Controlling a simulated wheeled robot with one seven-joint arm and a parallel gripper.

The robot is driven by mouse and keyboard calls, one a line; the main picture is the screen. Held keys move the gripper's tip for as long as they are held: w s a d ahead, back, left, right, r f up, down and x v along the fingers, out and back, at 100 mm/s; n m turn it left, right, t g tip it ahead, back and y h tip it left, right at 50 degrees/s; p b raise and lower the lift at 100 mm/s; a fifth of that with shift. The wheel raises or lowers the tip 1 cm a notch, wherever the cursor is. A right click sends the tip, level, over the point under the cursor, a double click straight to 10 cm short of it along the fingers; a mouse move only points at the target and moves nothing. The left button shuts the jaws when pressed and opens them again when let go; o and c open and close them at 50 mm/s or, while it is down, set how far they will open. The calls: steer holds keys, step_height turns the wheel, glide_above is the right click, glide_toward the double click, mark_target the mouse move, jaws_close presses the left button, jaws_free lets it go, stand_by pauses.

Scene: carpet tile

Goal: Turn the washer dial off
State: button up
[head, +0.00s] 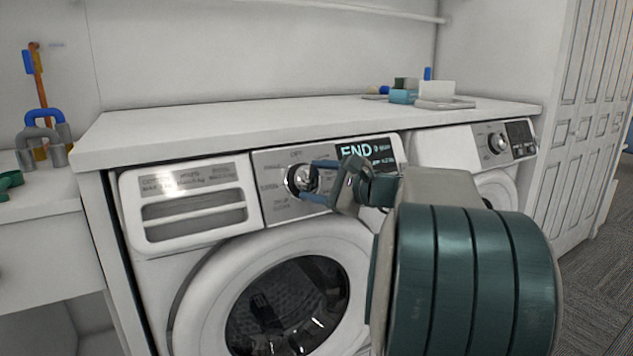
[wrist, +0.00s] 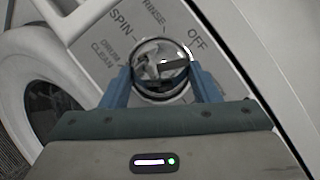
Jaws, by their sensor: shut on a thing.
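The washer (head: 200,250) is the white front-loading machine under the counter at the left. Its dial (head: 301,178) is a round silver knob on the grey panel between the drawer and the dark display (head: 368,158), which reads END. In the wrist view the dial (wrist: 160,68) lies between my two blue fingers, with the labels SPIN, RINSE and OFF (wrist: 195,40) printed around it. My gripper (head: 315,180) is at the dial, its fingers shut on the knob from both sides. The fingers and palm hide part of the dial's lower rim.
A second white machine with its own dial (head: 498,142) stands at the right. The white counter (head: 260,112) overhangs both machines, with boxes (head: 405,93) at its back right. Colored items (head: 45,130) stand on a lower surface at the left.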

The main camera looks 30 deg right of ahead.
steer(key=n+g, duration=0.1)
steer(key=n+p, duration=0.1)
steer(key=n, duration=0.1)
steer(key=n+g, duration=0.1)
steer(key=n, duration=0.1)
steer(key=shift+w+d+r+g+y, duration=0.1)
steer(key=shift+d+r+g+y, duration=0.05)
steer(key=shift+r+g+y, duration=0.15)
steer(key=shift+n, duration=0.3)
steer(key=o, duration=1)
steer(key=shift+p, duration=0.3)
steer(key=p+v, duration=0.3)
steer(key=v, duration=1)
steer(key=shift+s+d+r, duration=0.1)
steer(key=shift+s+d, duration=0.15)
steer(key=shift+s, duration=0.05)
steer(key=shift+p, duration=0.35)
